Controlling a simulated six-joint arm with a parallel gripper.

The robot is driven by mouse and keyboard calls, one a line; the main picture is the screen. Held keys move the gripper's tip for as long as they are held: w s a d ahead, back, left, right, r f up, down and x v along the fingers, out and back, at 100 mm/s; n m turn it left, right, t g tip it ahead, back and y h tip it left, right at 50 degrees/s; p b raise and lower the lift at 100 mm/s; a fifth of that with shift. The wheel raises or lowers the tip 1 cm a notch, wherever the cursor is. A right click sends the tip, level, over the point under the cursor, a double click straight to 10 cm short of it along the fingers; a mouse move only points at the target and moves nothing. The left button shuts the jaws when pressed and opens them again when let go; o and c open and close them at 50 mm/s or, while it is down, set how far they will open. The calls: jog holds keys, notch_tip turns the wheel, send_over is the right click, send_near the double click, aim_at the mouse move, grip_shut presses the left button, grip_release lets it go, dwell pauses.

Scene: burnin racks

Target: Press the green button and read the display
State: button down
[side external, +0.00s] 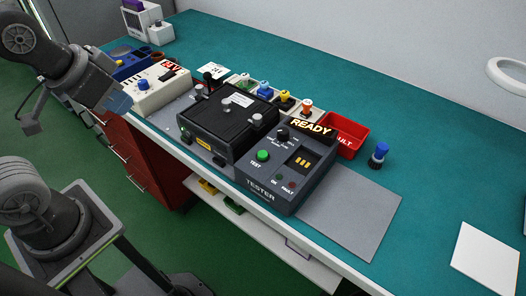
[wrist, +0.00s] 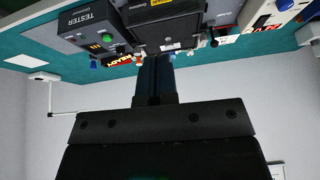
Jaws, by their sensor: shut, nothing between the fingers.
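The tester (side external: 292,170) is a dark grey box on the bench. Its green button (side external: 263,155) sits on the top face at the left, above the word TEST. Its display (side external: 311,127) reads READY in pale letters. The tester also shows upside down in the wrist view (wrist: 85,24), with the green button (wrist: 107,37) and part of the display. My gripper (wrist: 155,62) is shut and empty in the wrist view, apart from the tester. In the side view my arm is at the far left, well away from the button, and the fingertips are not clear.
A black ribbed box (side external: 230,122) stands just left of the tester. Behind are small blocks with coloured knobs, a red bin (side external: 346,135) and a blue-capped knob (side external: 379,154). A grey mat (side external: 350,215) lies bare to the right. A white power unit (side external: 155,88) stands left.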

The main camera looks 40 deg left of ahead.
jog(key=w+m, duration=0.1)
jog(key=m+t+y, duration=0.2)
jog(key=m+t, duration=0.1)
jog(key=m, duration=2)
send_over(260, 154)
notch_tip(260, 154, down, 5)
jog(key=shift+w+r, duration=0.1)
jog(key=shift+f, duration=4.45)
jog(key=shift+f, duration=0.4)
